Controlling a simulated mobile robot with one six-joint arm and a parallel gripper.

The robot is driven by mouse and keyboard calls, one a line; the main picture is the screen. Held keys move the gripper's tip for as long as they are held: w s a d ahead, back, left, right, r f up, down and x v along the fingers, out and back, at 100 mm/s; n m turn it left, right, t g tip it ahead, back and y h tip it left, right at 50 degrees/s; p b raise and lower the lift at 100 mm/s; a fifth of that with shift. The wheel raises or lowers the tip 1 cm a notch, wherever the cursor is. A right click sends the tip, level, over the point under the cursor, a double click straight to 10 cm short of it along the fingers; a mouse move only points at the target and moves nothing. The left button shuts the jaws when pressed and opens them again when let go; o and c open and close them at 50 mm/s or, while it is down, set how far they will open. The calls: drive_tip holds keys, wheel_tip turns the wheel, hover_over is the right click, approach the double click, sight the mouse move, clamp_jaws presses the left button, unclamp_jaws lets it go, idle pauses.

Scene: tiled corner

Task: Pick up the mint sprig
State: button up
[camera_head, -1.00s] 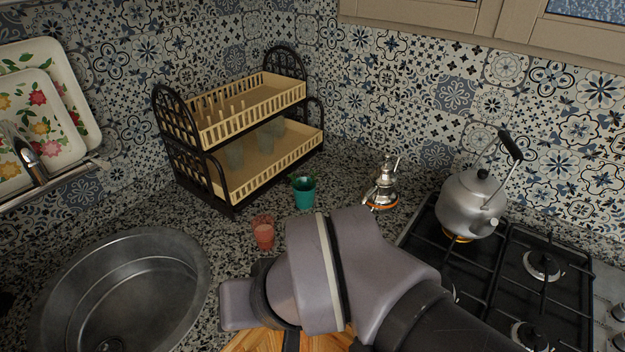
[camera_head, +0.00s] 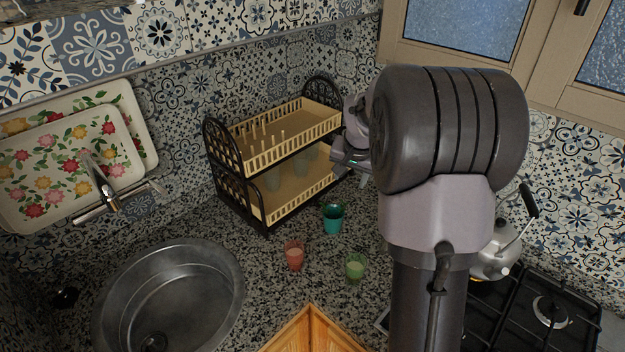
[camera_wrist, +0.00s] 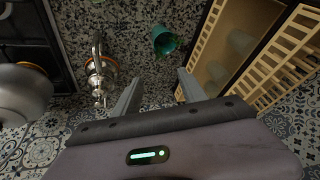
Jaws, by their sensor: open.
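No mint sprig can be told for sure in either view. A teal cup (camera_head: 333,219) stands on the speckled counter in front of the rack, with dark green at its mouth that is too small to make out. It also shows in the wrist view (camera_wrist: 165,42), beyond my fingers. My gripper (camera_wrist: 160,82) is open, with nothing between its fingers. In the head view my gripper (camera_head: 352,165) is beside the rack's right end, above and behind the cup, and partly hidden by my arm.
A two-tier rack (camera_head: 290,198) holds cups on its lower shelf. A red glass (camera_head: 294,256) and a green glass (camera_head: 355,267) stand nearer the sink (camera_head: 170,295). A kettle (camera_head: 496,255) sits on the stove (camera_head: 545,315). A metal pot (camera_wrist: 97,68) shows in the wrist view.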

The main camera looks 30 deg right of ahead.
drive_tip(key=b, duration=0.2)
hover_over(345, 201)
drive_tip(key=s+a, duration=0.2)
wheel_tip(345, 201, down, 11)
drive_tip(key=shift+s+f, duration=0.1)
drive_tip(key=shift+s, duration=0.05)
drive_tip(key=x, duration=0.2)
drive_tip(key=b+x, duration=0.1)
drive_tip(key=x, duration=0.2)
drive_tip(key=shift+w+d, duration=0.2)
drive_tip(key=shift+d, duration=0.2)
drive_tip(key=shift+s+a+r, duration=0.1)
drive_tip(key=shift+r, duration=0.15)
clamp_jaws()
